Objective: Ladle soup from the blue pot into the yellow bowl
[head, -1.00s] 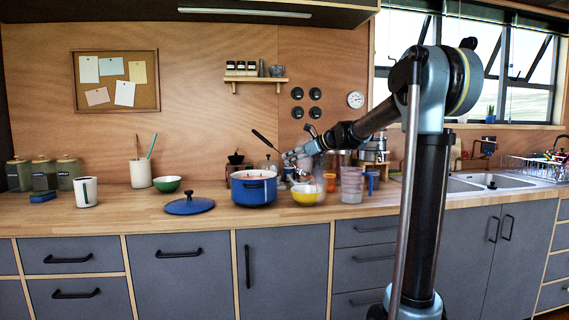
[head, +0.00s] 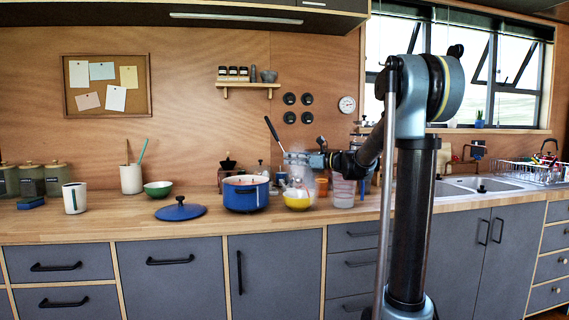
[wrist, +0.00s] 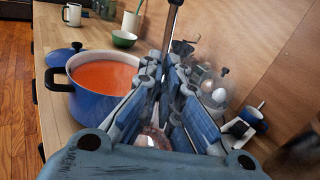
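The blue pot (head: 246,197) stands uncovered on the counter; the wrist view shows orange-red soup (wrist: 105,75) in it. The yellow bowl (head: 297,201) stands just right of the pot; it is hidden in the wrist view. My gripper (head: 292,158) is above the yellow bowl, shut on a ladle. The ladle's dark handle (head: 271,128) sticks up and left from the fingers. In the wrist view the handle (wrist: 173,22) rises between the fingers, and part of the metal ladle head (wrist: 154,137) shows below them. I cannot tell whether it holds soup.
The blue lid (head: 181,211) lies left of the pot. A green bowl (head: 158,188), utensil crock (head: 131,179) and white mug (head: 74,198) stand farther left. Clear cups (head: 343,190) stand close right of the yellow bowl. A moka pot and other items crowd behind.

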